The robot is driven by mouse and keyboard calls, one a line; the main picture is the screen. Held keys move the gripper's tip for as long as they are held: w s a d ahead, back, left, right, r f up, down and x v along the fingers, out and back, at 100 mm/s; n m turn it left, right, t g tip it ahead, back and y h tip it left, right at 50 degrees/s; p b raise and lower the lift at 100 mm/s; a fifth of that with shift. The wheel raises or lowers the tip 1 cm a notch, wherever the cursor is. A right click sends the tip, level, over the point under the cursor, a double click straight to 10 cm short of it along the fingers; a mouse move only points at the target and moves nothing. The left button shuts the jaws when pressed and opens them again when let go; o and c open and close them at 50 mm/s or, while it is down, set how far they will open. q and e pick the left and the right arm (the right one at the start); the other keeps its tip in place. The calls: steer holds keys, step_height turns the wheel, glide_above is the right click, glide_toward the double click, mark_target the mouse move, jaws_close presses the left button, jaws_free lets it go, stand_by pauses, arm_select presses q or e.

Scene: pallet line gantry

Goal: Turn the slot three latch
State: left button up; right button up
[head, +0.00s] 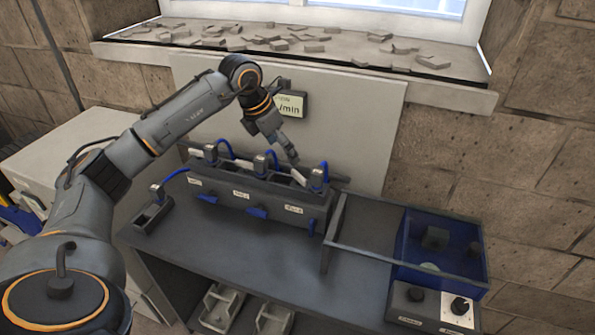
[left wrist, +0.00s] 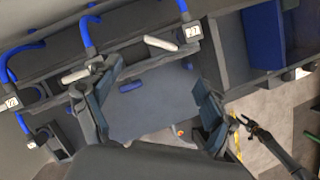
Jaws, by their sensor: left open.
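A dark rack (head: 262,203) on the bench has three labelled slots in a row, each with a blue latch on its front. The rightmost latch (head: 311,226) hangs below the right label (head: 293,209); the label text is too small to read surely. The middle latch (head: 257,212) and the left latch (head: 207,198) show beside it. My left gripper (head: 292,158) is above and behind the rack's right half, pointing down. In the left wrist view its fingers (left wrist: 152,108) are spread with nothing between them that they touch. My right gripper is out of view.
Blue hoses run to grey connectors (head: 317,178) on the rack's top. A small dark holder (head: 152,215) stands left of the rack. A framed tray with a blue bin (head: 440,240) and a knob box (head: 432,308) are at the right. The bench front is clear.

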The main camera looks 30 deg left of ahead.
mark_target(298, 175)
arm_select(q)
steer(key=p+x, duration=0.2)
steer(key=x, duration=0.9)
steer(key=shift+w+d+p, duration=0.1)
steer(key=shift+w+p, duration=0.05)
steer(key=shift+p, duration=0.15)
steer(key=c, duration=1.1)
